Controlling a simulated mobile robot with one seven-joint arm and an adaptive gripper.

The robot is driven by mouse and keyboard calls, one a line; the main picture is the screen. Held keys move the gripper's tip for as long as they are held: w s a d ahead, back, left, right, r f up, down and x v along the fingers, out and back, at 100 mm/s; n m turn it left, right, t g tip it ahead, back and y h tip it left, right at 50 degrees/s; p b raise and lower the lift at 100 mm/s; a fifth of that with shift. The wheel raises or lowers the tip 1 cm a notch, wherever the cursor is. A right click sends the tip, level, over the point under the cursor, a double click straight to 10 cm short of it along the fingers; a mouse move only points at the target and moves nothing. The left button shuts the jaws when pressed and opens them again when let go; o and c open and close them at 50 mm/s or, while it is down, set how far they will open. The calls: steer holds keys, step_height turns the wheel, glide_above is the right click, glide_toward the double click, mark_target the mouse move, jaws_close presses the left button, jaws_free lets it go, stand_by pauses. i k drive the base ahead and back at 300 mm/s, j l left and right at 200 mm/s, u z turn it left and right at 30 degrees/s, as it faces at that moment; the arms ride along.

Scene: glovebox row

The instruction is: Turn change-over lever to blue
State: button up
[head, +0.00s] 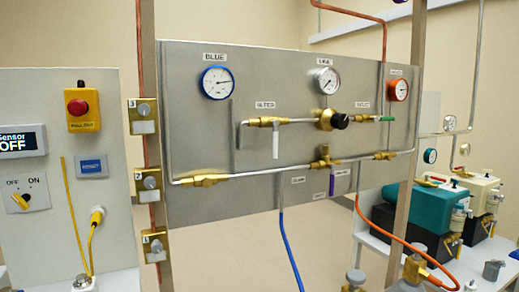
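A grey metal gas panel (210,130) fills the middle of the head view. A blue-rimmed gauge (217,83) labelled BLUE is at its upper left, and an orange-rimmed gauge (398,90) is at its upper right. A brass tee fitting (325,158) sits mid-way on the lower pipe. A purple handle (332,184) shows just below it, pointing down. It may be the change-over lever; the small labels around it are too small to read surely. My gripper is not in view.
A middle gauge (327,80), a black regulator knob (341,121) and a green outlet handle (387,119) are on the panel. A blue hose (290,250) and an orange hose (385,240) hang below. Posts stand at both sides. Left is a red emergency button (77,107); right, a teal pump (415,212).

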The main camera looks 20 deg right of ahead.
mark_target(332, 167)
steer(key=i+l+z, duration=0.25)
steer(key=z, duration=0.2)
steer(key=i+l+z, duration=0.3)
steer(key=z, duration=0.2)
steer(key=l, duration=0.1)
